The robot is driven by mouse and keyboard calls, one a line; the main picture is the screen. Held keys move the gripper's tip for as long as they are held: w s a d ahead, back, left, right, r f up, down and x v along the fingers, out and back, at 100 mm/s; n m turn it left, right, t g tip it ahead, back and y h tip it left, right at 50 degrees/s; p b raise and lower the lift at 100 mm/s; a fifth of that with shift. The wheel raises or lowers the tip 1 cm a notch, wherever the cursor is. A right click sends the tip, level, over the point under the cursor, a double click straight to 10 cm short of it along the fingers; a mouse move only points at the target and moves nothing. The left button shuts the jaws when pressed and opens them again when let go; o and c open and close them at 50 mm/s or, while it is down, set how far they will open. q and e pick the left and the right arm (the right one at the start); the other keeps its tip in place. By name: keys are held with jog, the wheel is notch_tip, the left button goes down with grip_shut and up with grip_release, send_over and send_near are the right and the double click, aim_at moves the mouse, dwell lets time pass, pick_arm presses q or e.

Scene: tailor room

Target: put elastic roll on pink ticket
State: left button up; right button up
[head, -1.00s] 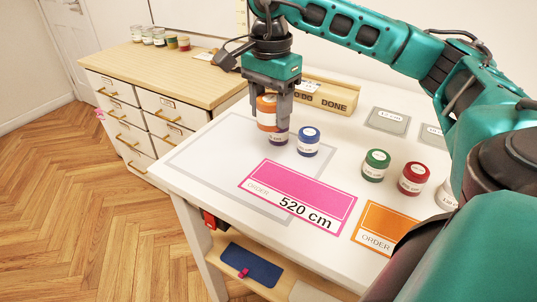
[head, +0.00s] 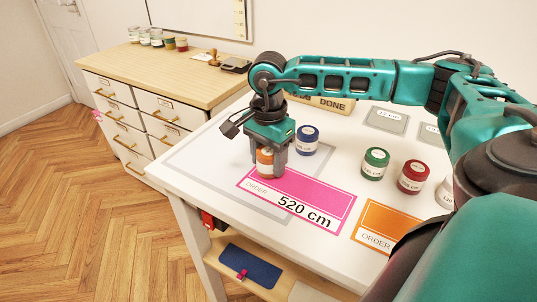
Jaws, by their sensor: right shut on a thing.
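The pink ticket (head: 325,198), marked ORDER and 520 cm, lies flat on the white table. My right gripper (head: 268,166) points down at the ticket's upper left end. It is shut on an orange elastic roll (head: 265,160) with a white label. The roll is upright, low over or on the ticket's left end; I cannot tell if it touches. A blue roll (head: 307,140) stands just right of the gripper. My left gripper is not in view.
Green (head: 376,163) and red (head: 413,177) rolls stand to the right, with an orange ticket (head: 374,222) in front of them. Grey cards (head: 387,121) and a wooden DONE box (head: 335,104) are behind. A drawer cabinet (head: 150,75) stands left.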

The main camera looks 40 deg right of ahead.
aim_at(268, 152)
jog(key=shift+f, duration=0.2)
jog(key=o, duration=1)
jog(key=shift+r, duration=0.1)
jog(key=shift+r, duration=0.5)
notch_tip(268, 152, up, 11)
jog(key=shift+r+p, duration=0.2)
jog(key=shift+p, duration=0.15)
jog(key=shift+s+a+f, duration=0.1)
